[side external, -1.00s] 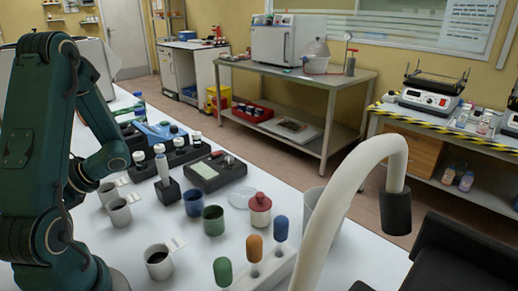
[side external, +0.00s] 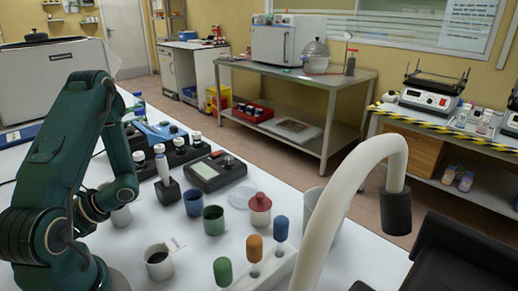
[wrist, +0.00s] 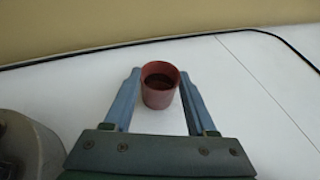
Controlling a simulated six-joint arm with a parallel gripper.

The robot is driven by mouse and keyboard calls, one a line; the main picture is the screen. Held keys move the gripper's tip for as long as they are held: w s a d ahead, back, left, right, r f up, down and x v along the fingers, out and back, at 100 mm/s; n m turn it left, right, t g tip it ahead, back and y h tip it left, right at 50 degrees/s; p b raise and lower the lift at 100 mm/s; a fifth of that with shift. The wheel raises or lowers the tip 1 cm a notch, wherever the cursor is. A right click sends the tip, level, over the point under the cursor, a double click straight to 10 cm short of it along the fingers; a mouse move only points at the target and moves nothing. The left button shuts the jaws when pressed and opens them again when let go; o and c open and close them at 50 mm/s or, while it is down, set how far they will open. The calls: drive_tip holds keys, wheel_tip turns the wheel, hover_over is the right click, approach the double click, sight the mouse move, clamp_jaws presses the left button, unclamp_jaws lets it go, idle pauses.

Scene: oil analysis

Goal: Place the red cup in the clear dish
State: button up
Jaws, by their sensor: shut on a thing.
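The red cup (wrist: 160,94) shows in the wrist view, with a dark inside and its open mouth up. My gripper (wrist: 160,82) has one blue finger on each side of it and is shut on it. I cannot tell whether the cup touches the white table. In the side view my arm hides the cup and the gripper. The clear dish (side external: 240,197) lies flat on the white table in the side view, near the middle. It looks empty. It is not in the wrist view.
Around the dish stand a red-topped bottle (side external: 260,209), a green cup (side external: 214,221), a blue cup (side external: 193,203) and a dark device (side external: 211,171). Colored-handled tools stand in a white rack (side external: 262,273) in front. A curved white pipe (side external: 340,190) rises at the right.

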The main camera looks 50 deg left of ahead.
drive_tip(key=o, duration=1.4)
drive_tip(key=shift+f, duration=0.1)
drive_tip(key=shift+c, duration=0.2)
drive_tip(key=shift+w+r, duration=0.2)
drive_tip(key=v, duration=1.2)
drive_tip(key=w+d+r+n+t+h, duration=0.2)
drive_tip(key=w+d+r+t, duration=0.2)
drive_tip(key=d+t, duration=0.4)
drive_tip(key=w+d+r+n+t+h, duration=0.2)
drive_tip(key=w+d+r+t+h, duration=0.1)
drive_tip(key=d+t, duration=0.6)
drive_tip(key=shift+w+d+r+t, duration=0.3)
drive_tip(key=shift+w+d+r, duration=0.25)
drive_tip(key=shift+w+d, duration=0.45)
drive_tip(key=shift+o, duration=0.4)
drive_tip(key=shift+w+d+r, duration=0.1)
drive_tip(key=shift+w+r, duration=0.1)
